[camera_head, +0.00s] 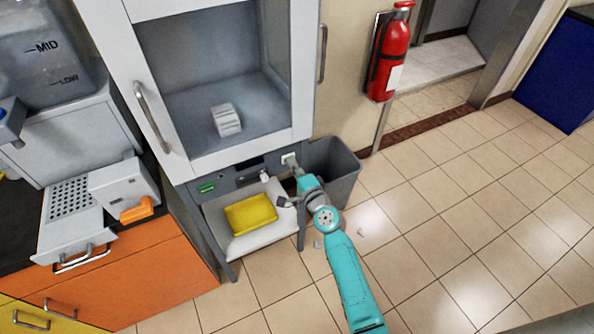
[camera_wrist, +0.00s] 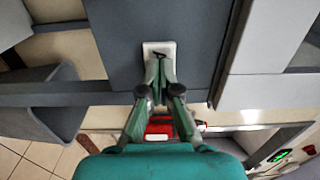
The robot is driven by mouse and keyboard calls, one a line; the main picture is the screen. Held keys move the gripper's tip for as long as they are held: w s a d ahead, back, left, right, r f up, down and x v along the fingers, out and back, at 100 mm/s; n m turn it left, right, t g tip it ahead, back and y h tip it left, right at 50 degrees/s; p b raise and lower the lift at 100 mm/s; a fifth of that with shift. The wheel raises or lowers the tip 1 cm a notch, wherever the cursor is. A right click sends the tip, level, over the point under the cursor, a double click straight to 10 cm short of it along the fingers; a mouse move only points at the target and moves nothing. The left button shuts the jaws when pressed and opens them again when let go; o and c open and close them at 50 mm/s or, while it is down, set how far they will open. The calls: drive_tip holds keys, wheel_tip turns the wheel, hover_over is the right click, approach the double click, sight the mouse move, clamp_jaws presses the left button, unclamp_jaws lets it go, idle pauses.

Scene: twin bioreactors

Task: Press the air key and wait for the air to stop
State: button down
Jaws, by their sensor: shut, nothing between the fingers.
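A small white key plate (camera_head: 287,157) sits at the right end of the grey panel under the glass-fronted cabinet. It also shows in the wrist view as a pale plate (camera_wrist: 158,46) with a dark mark on it; no label is legible. My gripper (camera_head: 291,166) is shut and empty, with its tips at the plate. In the wrist view, my gripper (camera_wrist: 160,62) has its tips over the lower part of the plate; I cannot tell whether they touch or press it. A green display (camera_head: 206,188) is lit at the panel's left; its text is unreadable.
A grey bin (camera_head: 340,165) stands close to the right of the panel. A yellow object (camera_head: 251,213) lies on a white shelf below. A red fire extinguisher (camera_head: 392,55) hangs on the wall.

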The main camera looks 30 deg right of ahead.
idle(0.3)
drive_tip(key=shift+w+r, duration=0.25)
drive_tip(key=shift+w, duration=0.6)
